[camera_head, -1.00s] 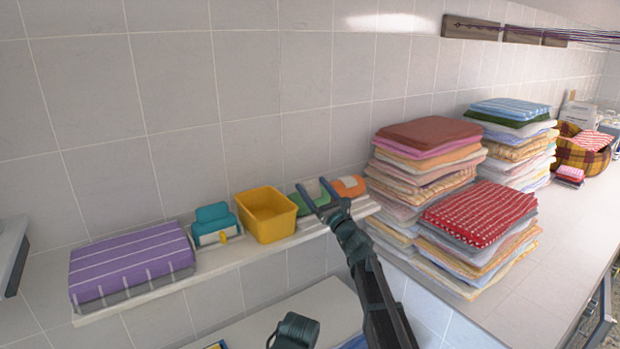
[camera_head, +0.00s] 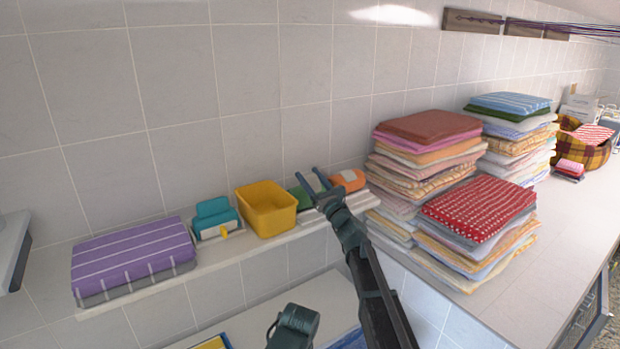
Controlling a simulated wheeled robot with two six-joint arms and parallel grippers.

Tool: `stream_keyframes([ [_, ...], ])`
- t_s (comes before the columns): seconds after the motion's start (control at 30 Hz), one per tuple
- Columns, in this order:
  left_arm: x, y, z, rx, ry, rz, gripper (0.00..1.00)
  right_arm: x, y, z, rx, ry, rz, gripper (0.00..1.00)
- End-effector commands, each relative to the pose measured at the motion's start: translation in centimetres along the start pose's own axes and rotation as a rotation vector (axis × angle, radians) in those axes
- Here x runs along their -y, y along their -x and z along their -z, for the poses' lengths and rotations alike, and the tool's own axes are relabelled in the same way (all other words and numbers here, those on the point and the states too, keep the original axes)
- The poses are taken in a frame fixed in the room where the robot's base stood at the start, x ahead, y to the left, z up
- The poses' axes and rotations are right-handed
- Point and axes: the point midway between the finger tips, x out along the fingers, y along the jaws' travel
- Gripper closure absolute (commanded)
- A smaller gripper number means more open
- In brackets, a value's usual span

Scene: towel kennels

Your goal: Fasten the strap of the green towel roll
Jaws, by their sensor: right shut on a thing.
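The green towel roll (camera_head: 301,198) lies on the narrow wall shelf, between the yellow bin and an orange roll. My right gripper (camera_head: 310,176) is over it, with its two fingers a little apart and closed on it. The fingers and wrist cover much of the roll. The strap cannot be made out, and whether it is fastened cannot be told.
The shelf (camera_head: 215,250) also holds a folded purple towel (camera_head: 133,258), a teal holder (camera_head: 214,216), the yellow bin (camera_head: 266,210) and the orange roll (camera_head: 347,180). Tall towel stacks (camera_head: 425,150) stand on the counter (camera_head: 560,240) at the right. The wall is close behind the shelf.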

Motion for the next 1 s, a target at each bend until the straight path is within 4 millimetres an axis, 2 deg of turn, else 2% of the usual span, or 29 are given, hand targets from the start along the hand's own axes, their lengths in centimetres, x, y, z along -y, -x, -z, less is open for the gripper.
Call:
stream_keyframes([
  [0.07, 0.0, 0.0, 0.0, 0.0, 0.0, 0.0, 0.07, 0.0, 0.0, 0.0, 0.0, 0.0, 0.0, 0.94],
  [0.27, 0.1, 0.7, 0.0, 0.0, 0.0, 0.0, 0.07, 0.0, -0.1, -0.1, -0.023, 0.001, 0.0, 0.94],
  [0.57, 0.4, 4.2, -0.3, 0.002, -0.003, 0.0, 0.07, 0.0, -0.8, 0.1, -0.186, 0.003, 0.001, 0.94],
  [1.0, 0.8, 9.2, -0.6, 0.004, 0.003, -0.001, 0.07, 0.0, -1.4, 1.7, -0.476, 0.002, 0.0, 0.94],
])
